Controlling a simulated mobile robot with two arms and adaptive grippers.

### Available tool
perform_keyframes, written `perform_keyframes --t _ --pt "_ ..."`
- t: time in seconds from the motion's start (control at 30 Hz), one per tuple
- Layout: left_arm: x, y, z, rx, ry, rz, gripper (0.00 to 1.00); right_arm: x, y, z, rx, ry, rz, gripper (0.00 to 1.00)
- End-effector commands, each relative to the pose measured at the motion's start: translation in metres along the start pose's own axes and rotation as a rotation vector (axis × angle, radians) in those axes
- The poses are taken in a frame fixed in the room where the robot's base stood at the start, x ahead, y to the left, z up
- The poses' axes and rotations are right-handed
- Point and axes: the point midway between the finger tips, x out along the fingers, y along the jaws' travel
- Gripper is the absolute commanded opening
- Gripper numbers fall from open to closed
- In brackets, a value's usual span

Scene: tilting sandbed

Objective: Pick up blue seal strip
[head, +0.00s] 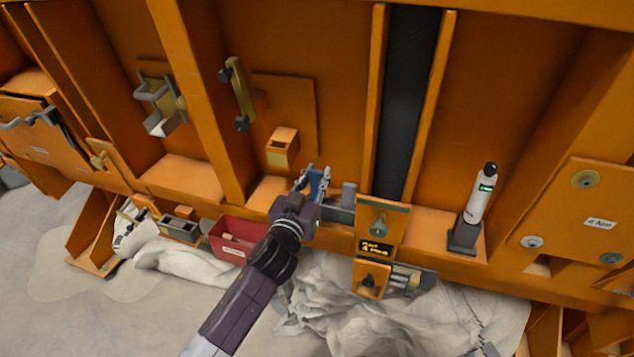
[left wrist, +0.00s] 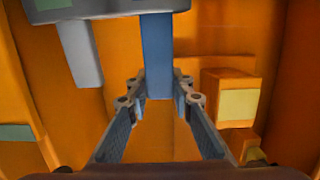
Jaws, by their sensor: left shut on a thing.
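The blue seal strip (left wrist: 157,52) stands out in the left wrist view as a flat blue bar between the fingers of my left gripper (left wrist: 160,95). Its far end reaches a grey bracket (left wrist: 105,9) at the top of that view; I cannot tell whether they touch. In the head view my left gripper (head: 313,184) is shut on the strip, close to the orange wall. There the gripper mostly hides the strip. My right gripper is in neither view.
A small orange box with a yellow label (head: 282,147) is fixed to the wall nearby. A red bin (head: 228,240) stands left of my arm. A white cylinder (head: 480,197) stands on the ledge at right. Pale sand lies below.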

Motion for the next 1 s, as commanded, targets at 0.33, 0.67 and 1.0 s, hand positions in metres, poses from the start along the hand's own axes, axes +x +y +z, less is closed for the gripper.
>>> perform_keyframes --t 0.33,0.67,1.0 --pt "0.0 0.001 -0.078 0.0 0.007 0.003 0.0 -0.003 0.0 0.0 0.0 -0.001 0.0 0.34" --pt "0.0 0.001 -0.156 0.0 0.005 0.003 0.0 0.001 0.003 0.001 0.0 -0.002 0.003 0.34" --pt "0.0 0.001 -0.18 0.0 0.0 0.003 0.0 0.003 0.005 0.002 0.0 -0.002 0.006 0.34"
